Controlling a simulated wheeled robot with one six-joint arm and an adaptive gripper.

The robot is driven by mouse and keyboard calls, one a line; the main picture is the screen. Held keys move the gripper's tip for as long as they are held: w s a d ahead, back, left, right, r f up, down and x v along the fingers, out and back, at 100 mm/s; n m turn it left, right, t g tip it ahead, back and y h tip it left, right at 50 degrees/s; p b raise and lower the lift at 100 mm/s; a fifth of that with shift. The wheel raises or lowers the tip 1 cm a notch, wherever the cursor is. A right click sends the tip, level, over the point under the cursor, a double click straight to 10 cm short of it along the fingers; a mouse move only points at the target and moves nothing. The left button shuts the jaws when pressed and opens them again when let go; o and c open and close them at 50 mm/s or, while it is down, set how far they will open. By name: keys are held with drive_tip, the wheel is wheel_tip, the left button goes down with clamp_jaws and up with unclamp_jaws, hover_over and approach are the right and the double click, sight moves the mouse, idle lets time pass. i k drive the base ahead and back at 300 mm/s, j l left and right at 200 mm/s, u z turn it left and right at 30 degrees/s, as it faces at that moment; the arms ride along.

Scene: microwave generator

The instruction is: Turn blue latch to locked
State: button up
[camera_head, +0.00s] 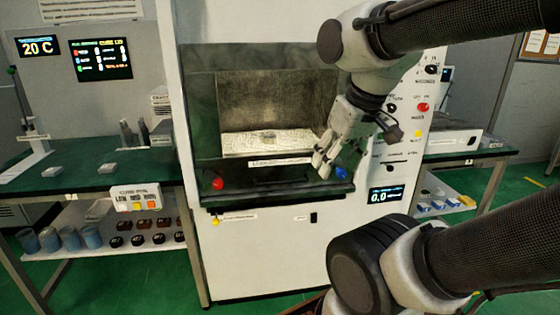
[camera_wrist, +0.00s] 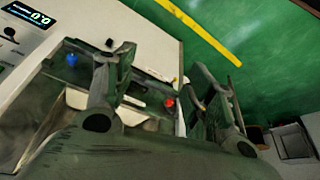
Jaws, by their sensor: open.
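The blue latch (camera_head: 341,173) is a small blue knob at the lower right corner of the microwave generator's chamber front. It also shows at the upper left of the wrist view (camera_wrist: 71,59), outside the fingers. My gripper (camera_head: 322,165) is open and empty, just left of the latch in the head view. In the wrist view the two fingers (camera_wrist: 175,68) are spread wide, with nothing between their tips. I cannot tell whether a finger touches the latch. Its locked or unlocked marking is too small to read.
A red knob (camera_head: 217,183) sits at the chamber's lower left. The generator's control panel (camera_head: 405,130) with knobs and a display (camera_head: 388,196) is right of the latch. Green-topped tables (camera_head: 90,175) stand on both sides. The green floor in front is partly clear.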

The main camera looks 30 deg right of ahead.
sight(344, 176)
drive_tip(key=j+z, duration=0.1)
drive_tip(key=z, duration=0.35)
drive_tip(key=j+z, duration=0.1)
drive_tip(key=z, duration=0.3)
drive_tip(key=j+z, duration=0.15)
drive_tip(key=z, duration=0.3)
drive_tip(key=j+z, duration=0.1)
drive_tip(key=z, duration=0.35)
